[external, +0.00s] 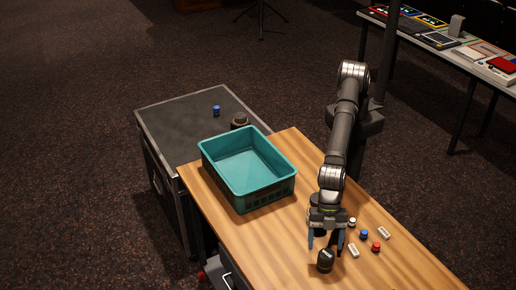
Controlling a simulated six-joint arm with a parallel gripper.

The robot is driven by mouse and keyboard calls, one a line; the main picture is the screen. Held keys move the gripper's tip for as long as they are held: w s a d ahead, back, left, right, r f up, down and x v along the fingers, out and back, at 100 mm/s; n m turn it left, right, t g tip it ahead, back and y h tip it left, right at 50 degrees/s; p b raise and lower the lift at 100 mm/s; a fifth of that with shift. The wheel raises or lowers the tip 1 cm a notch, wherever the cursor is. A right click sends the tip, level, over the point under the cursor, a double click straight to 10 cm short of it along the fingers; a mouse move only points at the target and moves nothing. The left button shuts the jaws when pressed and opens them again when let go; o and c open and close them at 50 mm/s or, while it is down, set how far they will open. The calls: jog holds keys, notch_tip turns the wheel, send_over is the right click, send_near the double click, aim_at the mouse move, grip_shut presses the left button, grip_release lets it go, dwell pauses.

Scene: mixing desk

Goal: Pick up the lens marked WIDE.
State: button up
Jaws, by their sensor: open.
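A black lens (325,263) stands upright on the wooden desk near its front edge, with small light lettering on top that is too small to read. Another black, round, lens-like thing (239,121) sits on the dark case, behind the teal crate; no mark on it can be read. My gripper (325,245) points down over the desk. Its two fingers are apart, with nothing seen held between them. It is just behind the black lens on the desk, close to it; whether a finger touches it I cannot tell.
A teal crate (268,193), seemingly empty, stands left of my arm. Right of the gripper lie small white blocks (384,232) (353,251) and white (352,222), blue (364,234) and red (376,246) pieces. A blue piece (216,110) is on the dark case (175,125).

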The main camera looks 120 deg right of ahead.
aim_at(327, 253)
jog(key=shift+a+x, duration=0.2)
jog(key=shift+x, duration=1.2)
jog(key=shift+a+x, duration=0.25)
jog(key=shift+x, duration=1.2)
jog(key=shift+s+r, duration=0.15)
jog(key=c, duration=1.3)
